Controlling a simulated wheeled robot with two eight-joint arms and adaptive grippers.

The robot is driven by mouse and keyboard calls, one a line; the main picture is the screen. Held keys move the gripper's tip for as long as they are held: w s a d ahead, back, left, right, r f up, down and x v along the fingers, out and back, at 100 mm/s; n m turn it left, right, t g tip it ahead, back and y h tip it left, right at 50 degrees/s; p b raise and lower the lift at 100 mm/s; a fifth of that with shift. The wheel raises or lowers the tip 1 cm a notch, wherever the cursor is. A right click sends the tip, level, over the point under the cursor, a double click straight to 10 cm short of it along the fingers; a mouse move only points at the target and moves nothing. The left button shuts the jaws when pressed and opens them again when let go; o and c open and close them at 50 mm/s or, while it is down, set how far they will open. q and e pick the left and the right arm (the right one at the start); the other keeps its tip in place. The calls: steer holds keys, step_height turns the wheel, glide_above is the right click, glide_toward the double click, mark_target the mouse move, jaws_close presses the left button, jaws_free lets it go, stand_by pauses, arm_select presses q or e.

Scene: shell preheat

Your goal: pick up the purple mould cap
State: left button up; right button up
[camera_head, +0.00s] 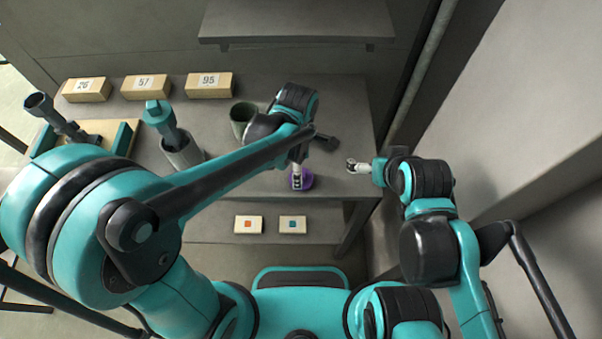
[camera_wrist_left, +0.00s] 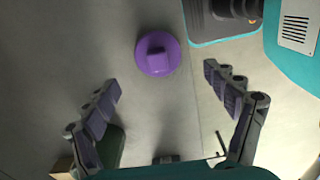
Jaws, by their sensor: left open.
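The purple mould cap (camera_head: 307,181) lies near the front edge of the grey bench, partly hidden behind my left gripper in the head view. In the left wrist view the cap (camera_wrist_left: 146,64) is a round purple disc with a raised block handle on top. My left gripper (camera_head: 296,180) reaches down over the bench at the cap. In the wrist view its two fingers (camera_wrist_left: 161,78) are spread wide, with nothing between the tips; the cap shows just beyond them. My right gripper (camera_head: 353,164) is at the bench's right edge, too small to read.
A dark green cup (camera_head: 241,116) stands left of my left gripper. A grey cylinder (camera_head: 181,154) holds a teal-handled tool. Numbered boxes (camera_head: 147,86) line the back left. Two small cards (camera_head: 249,224) lie on the lower shelf. A wall rises at the right.

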arm_select(q)
steer(key=f, duration=0.1)
steer(key=f+b, duration=0.1)
steer(key=f, duration=0.3)
steer(key=shift+w+d+f+b, duration=0.1)
steer(key=shift+d+b, duration=0.25)
steer(key=shift+f, duration=0.5)
steer(key=c, duration=1.2)
